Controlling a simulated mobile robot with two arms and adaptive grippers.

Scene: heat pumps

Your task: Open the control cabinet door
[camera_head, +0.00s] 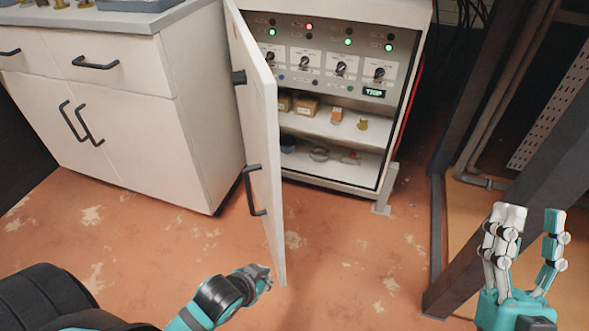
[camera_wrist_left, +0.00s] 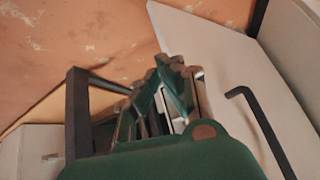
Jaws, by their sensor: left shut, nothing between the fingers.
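The control cabinet (camera_head: 330,185) stands at the top middle of the head view. Its white door (camera_head: 262,150) is swung out towards me and seen nearly edge-on, with the inside exposed. A black handle (camera_head: 252,190) is on the door's outer face. My left gripper (camera_head: 266,277) is shut and empty, close to the door's lower free corner; I cannot tell whether it touches. In the left wrist view its fingers (camera_wrist_left: 175,80) are beside a pale panel (camera_wrist_left: 225,75) with a dark handle (camera_wrist_left: 262,130). My right gripper (camera_head: 527,225) is open and empty, fingers up, far from the door.
The cabinet holds a panel of knobs and lights (camera_head: 325,62) above shelves (camera_head: 330,125) with small parts. A white drawer unit (camera_head: 150,140) stands to the left. A dark slanted post (camera_head: 500,215) is beside my right gripper. The floor (camera_head: 335,245) before the cabinet is clear.

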